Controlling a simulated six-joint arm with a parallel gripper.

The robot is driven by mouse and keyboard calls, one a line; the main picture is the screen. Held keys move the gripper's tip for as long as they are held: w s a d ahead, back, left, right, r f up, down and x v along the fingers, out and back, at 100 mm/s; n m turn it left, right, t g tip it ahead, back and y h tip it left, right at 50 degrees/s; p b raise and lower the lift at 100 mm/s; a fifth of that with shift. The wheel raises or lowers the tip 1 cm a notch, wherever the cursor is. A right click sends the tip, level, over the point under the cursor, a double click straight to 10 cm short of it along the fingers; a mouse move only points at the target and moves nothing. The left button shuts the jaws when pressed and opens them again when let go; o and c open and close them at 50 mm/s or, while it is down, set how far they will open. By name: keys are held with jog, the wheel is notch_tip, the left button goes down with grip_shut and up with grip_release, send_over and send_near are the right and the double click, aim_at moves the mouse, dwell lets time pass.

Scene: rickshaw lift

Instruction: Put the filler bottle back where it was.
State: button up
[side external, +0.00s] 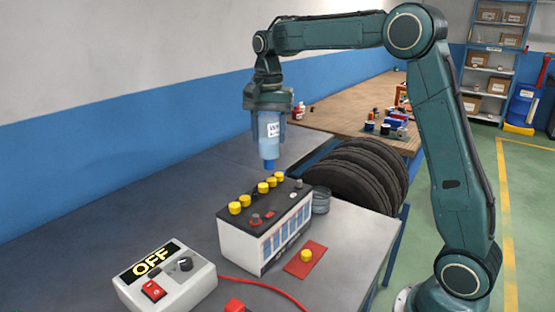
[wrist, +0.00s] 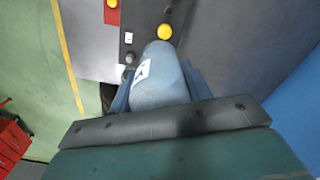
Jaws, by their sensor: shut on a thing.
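The filler bottle (side external: 268,145) is a pale blue, translucent bottle with a white label and a darker blue tip pointing down. My gripper (side external: 269,128) is shut on it and holds it roughly upright above the far end of the battery, apart from it. In the wrist view the bottle (wrist: 158,82) sits between my fingers and covers part of the battery. The battery (side external: 240,245) has a black top with several yellow caps. A loose yellow cap (side external: 306,255) lies on a red mat (side external: 296,269). A grey round cup (side external: 321,203) stands just behind the battery's right end.
A white box marked OFF (side external: 170,280), with a red switch and a dark knob, stands front left; a red cable runs from it. Black tyres (side external: 352,175) stand beyond the bench. A wooden table (side external: 345,103) holds small items. The grey bench (side external: 120,215) is clear at left.

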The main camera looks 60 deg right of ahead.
jog(key=s+d+m, duration=0.2)
jog(key=s+d, duration=0.1)
jog(key=d, duration=0.6)
jog(key=s+d+m, duration=0.1)
jog(key=s+d, duration=0.2)
jog(key=d, duration=0.6)
notch_tip(320, 180, down, 15)
jog(key=shift+s+a, duration=0.15)
jog(key=shift+a, duration=0.05)
jog(key=shift+f, duration=2.1)
jog(key=shift+f, duration=0.5)
jog(key=o, duration=1.1)
jog(key=shift+r, duration=0.1)
